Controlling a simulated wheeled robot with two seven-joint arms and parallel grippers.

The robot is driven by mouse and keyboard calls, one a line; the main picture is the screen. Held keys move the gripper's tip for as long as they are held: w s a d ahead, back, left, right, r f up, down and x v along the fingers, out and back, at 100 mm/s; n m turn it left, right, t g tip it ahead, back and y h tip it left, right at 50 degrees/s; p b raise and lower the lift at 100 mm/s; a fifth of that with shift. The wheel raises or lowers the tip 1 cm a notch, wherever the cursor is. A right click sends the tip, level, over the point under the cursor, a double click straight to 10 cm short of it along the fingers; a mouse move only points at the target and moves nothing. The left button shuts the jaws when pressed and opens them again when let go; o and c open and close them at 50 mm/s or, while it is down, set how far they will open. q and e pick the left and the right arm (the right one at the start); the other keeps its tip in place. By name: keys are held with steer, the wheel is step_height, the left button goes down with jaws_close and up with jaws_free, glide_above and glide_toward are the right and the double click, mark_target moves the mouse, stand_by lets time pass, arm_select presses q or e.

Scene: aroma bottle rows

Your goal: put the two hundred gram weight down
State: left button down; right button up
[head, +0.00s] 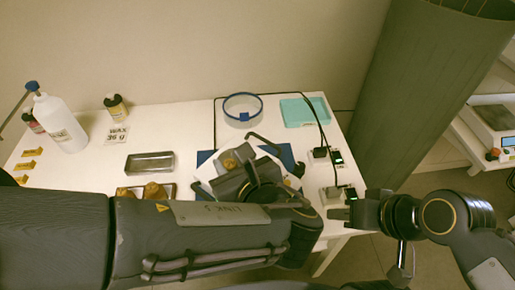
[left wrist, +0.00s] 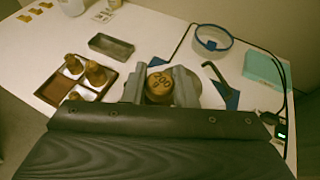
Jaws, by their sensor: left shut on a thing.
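My left gripper (head: 236,165) is shut on a brass weight (left wrist: 160,86) with digits stamped on its top, seen between the two fingers in the left wrist view. In the head view the gripper is over a white surface (head: 204,172) on a blue mat (head: 203,157). Whether the weight touches anything below is hidden. A brown weight tray (left wrist: 53,91) with several brass weights stands to the left of the gripper; in the head view my arm partly covers it. My right gripper (head: 340,214) is at the table's right edge, holding nothing that I can see.
An empty metal tray (head: 150,163) lies left of the gripper. A clear blue-rimmed dish (head: 243,108) and a turquoise pad (head: 303,111) are behind. Black cables and small plug boxes (head: 320,153) line the right edge. A white bottle (head: 62,125) and a wax card (head: 117,135) stand at left.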

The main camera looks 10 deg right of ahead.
arm_select(q)
steer(key=w+f, duration=0.2)
steer(key=w, duration=0.2)
steer(key=w+f, duration=0.3)
steer(key=w, duration=0.1)
steer(key=w+f+b, duration=0.1)
steer(key=w+f, duration=0.2)
steer(key=w, duration=0.1)
steer(key=shift+w+d+f, duration=0.2)
steer(key=shift+d+f, duration=0.05)
steer(key=shift+d, duration=0.15)
steer(key=shift+w+f, duration=0.35)
steer(key=shift+f, duration=0.15)
steer(key=shift+w+f+b, duration=0.2)
steer(key=shift+f+b, duration=0.1)
steer(key=shift+f, duration=1.35)
steer(key=shift+f, duration=0.1)
steer(key=shift+f, duration=0.15)
steer(key=c, duration=1.2)
jaws_free()
steer(key=shift+o, duration=0.2)
